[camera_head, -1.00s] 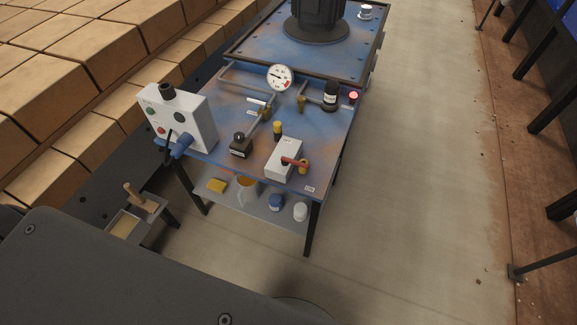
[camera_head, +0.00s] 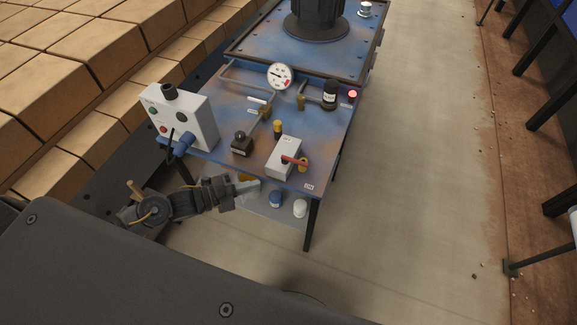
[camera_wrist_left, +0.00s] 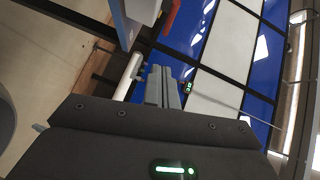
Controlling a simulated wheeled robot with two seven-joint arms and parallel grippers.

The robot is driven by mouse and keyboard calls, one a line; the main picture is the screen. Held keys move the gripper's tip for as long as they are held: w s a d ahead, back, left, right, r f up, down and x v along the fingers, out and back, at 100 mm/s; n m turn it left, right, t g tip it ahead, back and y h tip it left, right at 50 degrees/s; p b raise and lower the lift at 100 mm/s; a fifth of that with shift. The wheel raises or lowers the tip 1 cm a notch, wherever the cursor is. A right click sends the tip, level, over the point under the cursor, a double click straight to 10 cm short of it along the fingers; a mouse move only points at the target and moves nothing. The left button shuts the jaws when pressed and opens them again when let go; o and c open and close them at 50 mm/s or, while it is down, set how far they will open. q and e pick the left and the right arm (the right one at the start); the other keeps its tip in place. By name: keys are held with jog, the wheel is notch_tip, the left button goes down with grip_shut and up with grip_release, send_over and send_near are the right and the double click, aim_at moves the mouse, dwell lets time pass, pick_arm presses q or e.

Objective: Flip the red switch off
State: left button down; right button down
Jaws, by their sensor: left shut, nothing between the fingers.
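The red switch lever (camera_head: 294,161) sits on a white box (camera_head: 281,157) near the front right of the blue metal table (camera_head: 318,125). My left gripper (camera_head: 256,184) is shut and empty, in front of the table's front edge, left of and lower in the picture than the switch. In the left wrist view the shut fingers (camera_wrist_left: 162,88) point up, and a red bar (camera_wrist_left: 172,17), likely the lever, shows at the top. My right gripper is not in view.
A control box (camera_head: 186,115) with buttons and a blue connector stands at the table's left. A gauge (camera_head: 280,76), pipes, a black knob block (camera_head: 241,144) and a lit red lamp (camera_head: 352,94) share the tabletop. The lower shelf holds blue and white jars (camera_head: 300,208).

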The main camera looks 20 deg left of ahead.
aim_at(295, 162)
pick_arm(q)
jog(key=shift+s+d+r+m, duration=0.1)
jog(key=shift+d+r+m, duration=0.1)
jog(key=shift+r+m, duration=0.15)
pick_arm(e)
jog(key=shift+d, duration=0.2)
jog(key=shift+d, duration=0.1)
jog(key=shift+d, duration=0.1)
